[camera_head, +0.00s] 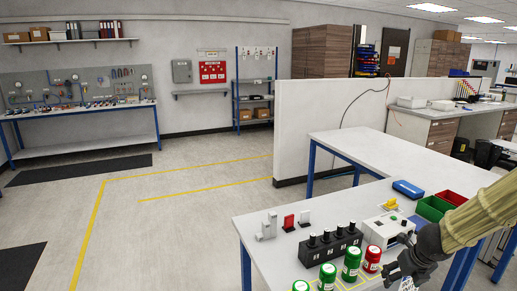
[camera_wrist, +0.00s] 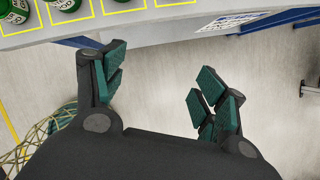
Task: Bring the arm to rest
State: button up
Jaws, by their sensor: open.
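My gripper (camera_head: 402,266) is at the lower right of the head view, at the front edge of the white table (camera_head: 262,229). In the wrist view my gripper (camera_wrist: 160,82) shows its green-padded fingers spread wide apart with nothing between them. Below the fingers lies bare grey floor, with the table's edge (camera_wrist: 165,27) along the top of that view. My arm, in a tan cover, comes in from the right of the head view.
Green cans (camera_head: 351,264), a red can (camera_head: 373,259) and a black block (camera_head: 331,245) stand on the table close to my gripper. A green bin (camera_head: 433,208) and a red bin (camera_head: 452,198) sit behind. Open floor lies to the left.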

jog(key=s+a+f+n+g+h+b, duration=0.1)
jog(key=s+a+f+n+b, duration=0.15)
jog(key=s+f+n, duration=0.6)
jog(key=s+a+f+n+g+h+b, duration=0.15)
jog(key=s+a+f+n, duration=0.35)
jog(key=f+n, duration=0.65)
jog(key=s+a+f+n+g+y+b, duration=0.1)
jog(key=s+a+f+n, duration=0.5)
jog(key=s, duration=0.4)
jog(key=s+a+f+n+y, duration=0.1)
jog(key=s+a+f+n, duration=0.5)
jog(key=s+f+n, duration=0.3)
jog(key=s, duration=0.2)
jog(key=shift+s+n+g+y+b, duration=0.3)
jog(key=shift+g+y+b, duration=0.05)
jog(key=shift+b, duration=0.05)
